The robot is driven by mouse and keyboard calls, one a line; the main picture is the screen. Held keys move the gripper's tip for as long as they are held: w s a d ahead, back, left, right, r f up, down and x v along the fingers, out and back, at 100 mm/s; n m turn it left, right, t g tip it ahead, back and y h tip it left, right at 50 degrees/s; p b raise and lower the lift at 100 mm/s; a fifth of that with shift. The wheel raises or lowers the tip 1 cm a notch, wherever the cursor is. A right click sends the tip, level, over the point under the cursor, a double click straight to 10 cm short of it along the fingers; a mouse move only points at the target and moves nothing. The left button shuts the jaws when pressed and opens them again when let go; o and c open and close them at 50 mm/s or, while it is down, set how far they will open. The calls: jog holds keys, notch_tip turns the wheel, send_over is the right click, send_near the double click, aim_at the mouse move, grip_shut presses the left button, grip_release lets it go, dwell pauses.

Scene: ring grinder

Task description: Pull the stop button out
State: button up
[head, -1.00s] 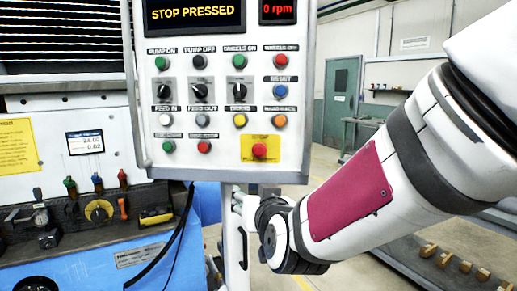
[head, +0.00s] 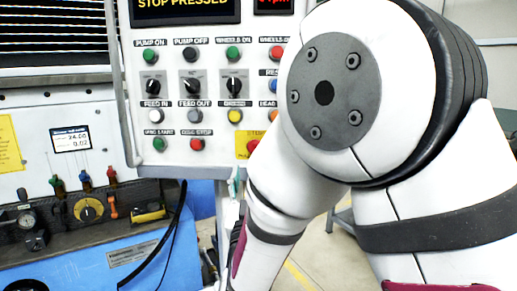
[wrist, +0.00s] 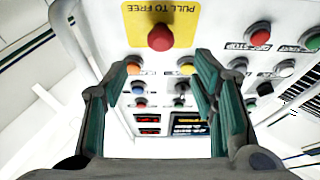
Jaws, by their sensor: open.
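The red stop button (wrist: 160,37) sits on a yellow plate (wrist: 185,18) marked "PULL TO FREE" at the top of the wrist view. In the head view my arm partly covers the button (head: 253,146) at the panel's lower right. My gripper (wrist: 164,64) is open and empty. In the wrist view its fingertips lie below the button, one to each side, and no contact shows. The gripper cannot be made out in the head view. The display (head: 185,5) on the control panel (head: 215,165) reads "STOP PRESSED".
Several other buttons and black selector knobs (head: 192,86) fill the panel near the stop button. The blue machine (head: 90,262) with small levers and dials stands at the left. A dark cable (head: 165,240) hangs below the panel. Some bare floor shows at the lower right.

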aim_at(255, 146)
jog(key=p+x, duration=0.1)
jog(key=x, duration=0.9)
jog(key=shift+w, duration=0.4)
jog(key=shift+r, duration=0.1)
